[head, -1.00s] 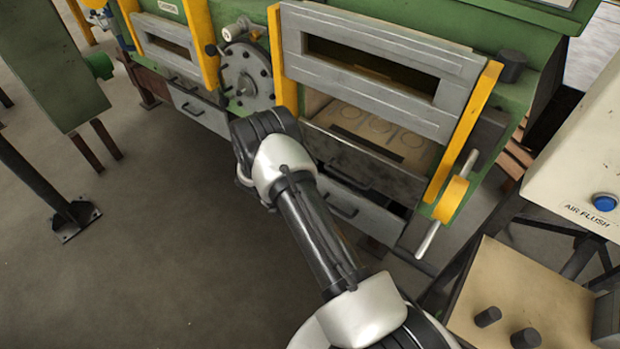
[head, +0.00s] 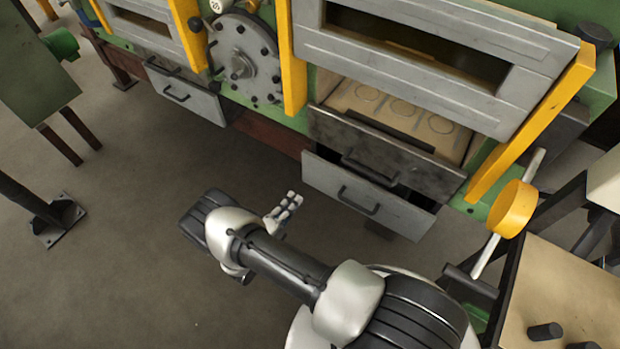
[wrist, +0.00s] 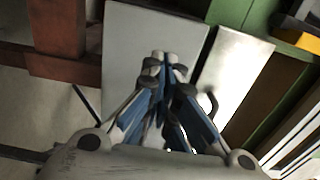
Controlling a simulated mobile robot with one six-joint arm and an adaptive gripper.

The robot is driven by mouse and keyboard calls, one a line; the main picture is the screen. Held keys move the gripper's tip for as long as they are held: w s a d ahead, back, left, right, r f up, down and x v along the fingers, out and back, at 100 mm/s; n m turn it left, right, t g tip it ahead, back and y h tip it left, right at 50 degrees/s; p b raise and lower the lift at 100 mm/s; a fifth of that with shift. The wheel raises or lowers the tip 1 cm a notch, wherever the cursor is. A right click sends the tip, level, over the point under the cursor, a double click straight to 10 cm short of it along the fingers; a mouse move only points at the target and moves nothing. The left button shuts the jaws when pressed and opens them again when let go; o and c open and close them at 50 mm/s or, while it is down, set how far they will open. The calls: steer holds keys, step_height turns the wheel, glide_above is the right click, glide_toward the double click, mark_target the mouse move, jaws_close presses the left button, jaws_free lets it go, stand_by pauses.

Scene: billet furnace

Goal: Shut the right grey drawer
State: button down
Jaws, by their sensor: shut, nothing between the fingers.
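The right grey drawer (head: 350,198) is under the right furnace door, below a dark drawer-like front (head: 385,152). It stands partly out, with a dark gap along its top right. Its front has a dark bar handle (head: 358,203). My gripper (head: 294,198) is shut and empty, to the left of the drawer front and apart from it in the head view. In the wrist view the closed fingertips (wrist: 163,57) point at a grey panel (wrist: 150,35); I cannot tell which panel it is. A curved handle (wrist: 208,102) shows beside the fingers.
The left grey drawer (head: 190,98) is further back on the left. A yellow knob with a bar (head: 512,208) sticks out at the right. A tan-topped table (head: 565,290) stands at the right front. The floor on the left (head: 120,200) is clear near my arm.

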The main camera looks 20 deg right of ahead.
mark_target(315, 173)
steer(key=b+x, duration=0.1)
steer(key=x, duration=0.8)
steer(key=shift+w+d+b, duration=0.25)
steer(key=shift+b, duration=0.15)
steer(key=shift+d, duration=0.1)
